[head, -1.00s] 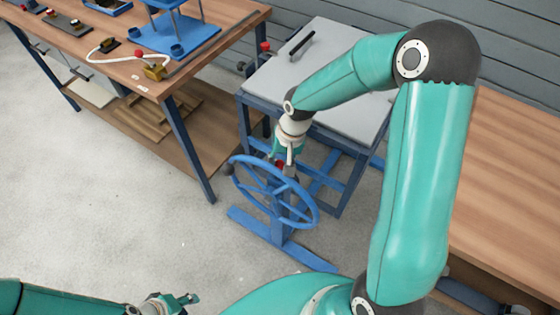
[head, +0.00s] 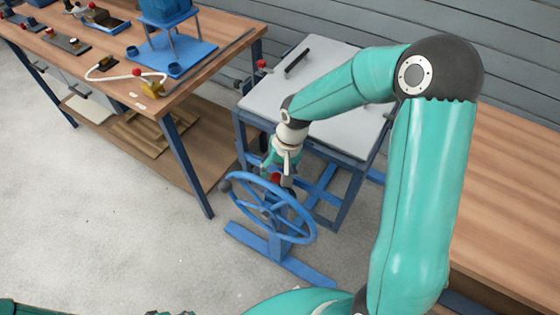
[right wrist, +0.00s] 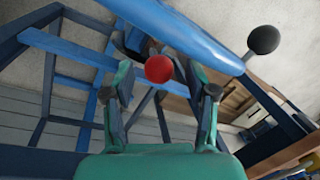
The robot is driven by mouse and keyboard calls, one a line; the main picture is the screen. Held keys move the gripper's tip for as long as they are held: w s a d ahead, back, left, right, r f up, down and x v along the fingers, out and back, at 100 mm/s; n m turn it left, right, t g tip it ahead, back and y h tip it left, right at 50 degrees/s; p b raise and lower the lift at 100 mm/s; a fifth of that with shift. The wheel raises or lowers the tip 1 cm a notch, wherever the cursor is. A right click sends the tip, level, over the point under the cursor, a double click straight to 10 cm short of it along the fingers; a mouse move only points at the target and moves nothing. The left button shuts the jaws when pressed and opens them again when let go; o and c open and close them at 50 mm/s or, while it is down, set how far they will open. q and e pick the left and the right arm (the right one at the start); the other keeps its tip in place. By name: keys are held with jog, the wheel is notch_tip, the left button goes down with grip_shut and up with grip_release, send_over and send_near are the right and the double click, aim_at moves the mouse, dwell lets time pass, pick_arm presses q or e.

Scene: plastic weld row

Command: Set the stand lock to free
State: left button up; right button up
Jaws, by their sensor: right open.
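A blue stand carries a blue handwheel (head: 268,236) with a dark crank knob. A red ball knob (head: 276,178), which looks like the stand lock's handle, sits just behind the wheel's upper rim. My right gripper (head: 281,169) is open above the knob, reaching down from the upper right. In the right wrist view the red ball (right wrist: 159,69) shows between the two spread fingers of the right gripper (right wrist: 162,84), with a gap on both sides. The lock's marks cannot be read. Only a sliver of my left gripper (head: 170,313) shows at the bottom edge.
A grey-topped table (head: 325,95) with a blue frame stands right behind the wheel. A wooden workbench (head: 190,70) with fixtures is at the upper left, another wooden bench (head: 510,200) at the right. The floor (head: 110,220) left of the stand is clear.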

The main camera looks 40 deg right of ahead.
notch_tip(320, 180, up, 11)
jog(key=s+d, duration=0.1)
jog(key=d, duration=0.1)
jog(key=shift+r, duration=0.15)
dwell(0.5)
